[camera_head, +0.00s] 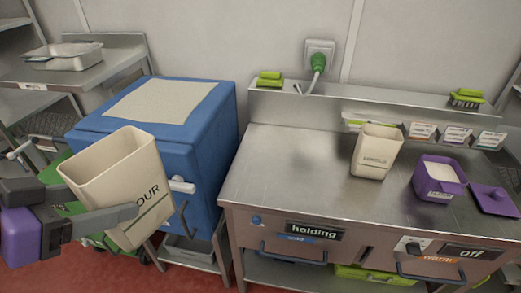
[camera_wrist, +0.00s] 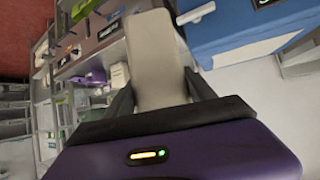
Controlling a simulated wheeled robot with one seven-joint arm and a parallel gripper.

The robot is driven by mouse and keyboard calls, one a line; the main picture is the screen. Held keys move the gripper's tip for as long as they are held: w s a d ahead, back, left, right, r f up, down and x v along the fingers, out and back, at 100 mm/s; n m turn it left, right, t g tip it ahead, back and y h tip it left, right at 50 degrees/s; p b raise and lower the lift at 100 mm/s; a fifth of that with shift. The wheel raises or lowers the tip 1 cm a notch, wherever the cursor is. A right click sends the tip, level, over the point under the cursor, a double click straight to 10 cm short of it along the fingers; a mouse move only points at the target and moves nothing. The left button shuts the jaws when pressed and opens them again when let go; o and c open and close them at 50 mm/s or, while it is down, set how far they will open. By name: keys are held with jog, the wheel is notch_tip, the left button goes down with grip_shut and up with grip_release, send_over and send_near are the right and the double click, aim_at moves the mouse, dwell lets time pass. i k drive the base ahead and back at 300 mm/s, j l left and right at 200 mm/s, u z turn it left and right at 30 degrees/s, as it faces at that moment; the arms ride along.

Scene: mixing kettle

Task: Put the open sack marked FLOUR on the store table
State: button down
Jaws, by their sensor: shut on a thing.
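The open cream sack marked FLOUR (camera_head: 115,180) is held in the air at the left of the head view, in front of a blue cabinet. It is tilted, with its open top facing up. My gripper (camera_head: 95,215) is shut on it, one finger along its marked side. In the wrist view the sack (camera_wrist: 152,55) stands between the two fingers (camera_wrist: 158,98). I cannot make out a table marked as the store table; steel tables (camera_head: 85,85) stand at the back left of the head view.
The blue cabinet (camera_head: 215,130) has a beige sheet (camera_head: 160,100) on top. The steel counter (camera_head: 290,170) at right holds a cream sack (camera_head: 376,155), a purple open tub (camera_head: 438,180) and its lid (camera_head: 494,200). A metal pan (camera_head: 62,57) sits on the back-left table.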

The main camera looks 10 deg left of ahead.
aim_at(267, 171)
jog(key=i+l, duration=0.45)
jog(key=i, duration=0.15)
jog(key=i+l, duration=0.45)
jog(key=i, duration=0.15)
